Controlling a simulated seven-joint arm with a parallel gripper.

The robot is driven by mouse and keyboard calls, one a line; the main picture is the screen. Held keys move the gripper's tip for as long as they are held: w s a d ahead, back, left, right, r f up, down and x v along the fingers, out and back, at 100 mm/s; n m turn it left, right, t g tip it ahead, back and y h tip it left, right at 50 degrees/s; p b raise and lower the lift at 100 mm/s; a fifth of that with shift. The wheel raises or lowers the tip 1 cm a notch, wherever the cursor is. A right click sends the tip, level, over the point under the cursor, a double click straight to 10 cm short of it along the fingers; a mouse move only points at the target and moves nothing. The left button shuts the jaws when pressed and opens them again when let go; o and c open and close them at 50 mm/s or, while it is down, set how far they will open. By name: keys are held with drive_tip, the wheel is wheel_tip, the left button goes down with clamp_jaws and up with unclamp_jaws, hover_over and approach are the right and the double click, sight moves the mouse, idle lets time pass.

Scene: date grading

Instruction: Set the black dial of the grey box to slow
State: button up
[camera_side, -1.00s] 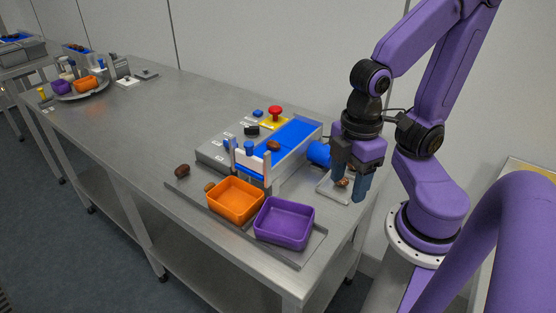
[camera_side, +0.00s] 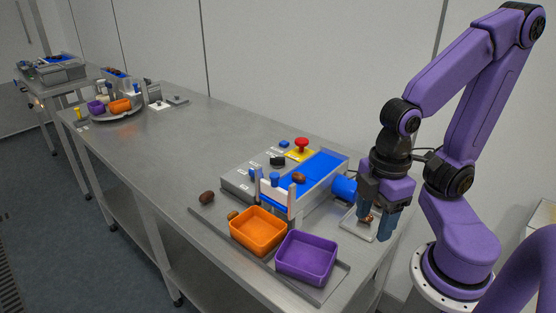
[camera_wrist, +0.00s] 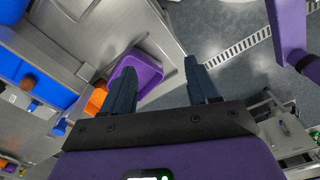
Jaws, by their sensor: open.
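The grey box (camera_side: 237,180) stands on the metal table, with a blue belt (camera_side: 322,168) along its right side. Its black dial (camera_side: 277,161) is on the top panel, beside white labels too small to read; I cannot tell its setting. My gripper (camera_side: 373,222) is open, pointing down to the right of the box, well apart from the dial. In the wrist view my gripper (camera_wrist: 160,60) has its fingers spread with nothing held between them. The belt (camera_wrist: 50,92) shows at the left there; I cannot make out the dial.
A red button (camera_side: 301,145) on yellow and blue knobs are near the dial. A white gate crosses the belt's front end, with a brown date (camera_side: 299,178) behind it. Orange (camera_side: 258,247) and purple (camera_side: 306,275) bins stand in front. A small plate (camera_side: 354,226) lies near my gripper.

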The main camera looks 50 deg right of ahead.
drive_tip(key=shift+w+a, duration=0.1)
drive_tip(key=shift+w, duration=0.05)
drive_tip(key=shift+c, duration=1.3)
drive_tip(key=w+a+r+m, duration=0.1)
drive_tip(key=w+r, duration=0.1)
drive_tip(key=w, duration=0.4)
drive_tip(key=w+a+r+m, duration=0.1)
drive_tip(key=w+a+r, duration=0.1)
drive_tip(key=w, duration=0.4)
wheel_tip(320, 180, up, 2)
drive_tip(key=m, duration=0.4)
hover_over(278, 157)
wheel_tip(278, 157, down, 16)
drive_tip(key=shift+a+f, duration=0.15)
drive_tip(key=shift+c, duration=0.3)
clamp_jaws()
